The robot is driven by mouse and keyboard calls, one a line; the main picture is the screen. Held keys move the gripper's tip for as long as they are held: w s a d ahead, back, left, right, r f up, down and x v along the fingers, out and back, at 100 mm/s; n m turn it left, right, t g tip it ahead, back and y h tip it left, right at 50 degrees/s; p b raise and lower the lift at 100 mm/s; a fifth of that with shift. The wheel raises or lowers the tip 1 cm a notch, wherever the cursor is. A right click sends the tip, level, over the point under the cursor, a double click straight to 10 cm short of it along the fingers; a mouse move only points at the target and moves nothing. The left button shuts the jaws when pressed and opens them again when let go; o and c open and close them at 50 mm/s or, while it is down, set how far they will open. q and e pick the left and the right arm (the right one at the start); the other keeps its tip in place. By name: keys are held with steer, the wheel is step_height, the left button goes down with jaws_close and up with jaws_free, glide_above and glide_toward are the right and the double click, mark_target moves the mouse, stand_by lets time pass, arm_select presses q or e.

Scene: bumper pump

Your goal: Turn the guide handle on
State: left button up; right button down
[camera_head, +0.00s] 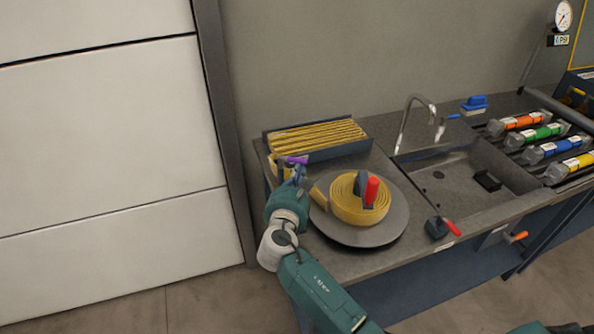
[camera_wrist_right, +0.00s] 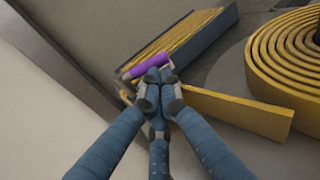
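A small purple handle (camera_head: 294,160) is at the left end of the worktop, by the front left corner of the tray of yellow strips. It also shows in the right wrist view (camera_wrist_right: 146,66), lying slantwise just beyond my fingertips. My right gripper (camera_head: 296,174) is right beside the purple handle, and in the wrist view its fingertips (camera_wrist_right: 154,88) are drawn together. They overlap the handle's lower edge there; I cannot tell whether they touch it. The handle's mount is mostly hidden behind the fingers. My left gripper is not in view.
A coiled yellow band (camera_head: 345,208) with a red-handled piece (camera_head: 372,190) sits on a round grey turntable (camera_head: 352,236). The tray of yellow strips (camera_head: 318,138) is behind. A sink (camera_head: 455,182) and several coloured tubes (camera_head: 540,134) are right. A wall panel (camera_head: 110,130) stands left.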

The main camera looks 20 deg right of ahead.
steer(key=shift+w+d+r+n+t+y+p, duration=0.15)
steer(key=shift+d+n+t+y+p, duration=0.15)
steer(key=shift+n+y+p, duration=0.35)
steer(key=shift+w+d+r+n+y+p, duration=0.15)
steer(key=shift+d+n+y+p, duration=0.3)
steer(key=shift+p, duration=0.55)
steer(key=shift+w+d+n+t+y+p, duration=0.15)
steer(key=shift+n+t+y+p, duration=0.35)
steer(key=shift+y, duration=0.5)
steer(key=shift+w+d+y, duration=0.1)
steer(key=shift+w+y, duration=0.05)
steer(key=shift+y, duration=0.25)
steer(key=shift+w+d+f+p, duration=0.2)
steer(key=shift+w+d+p, duration=0.1)
steer(key=shift+w+p, duration=0.2)
steer(key=shift+w+d+f, duration=0.1)
steer(key=shift+d, duration=0.05)
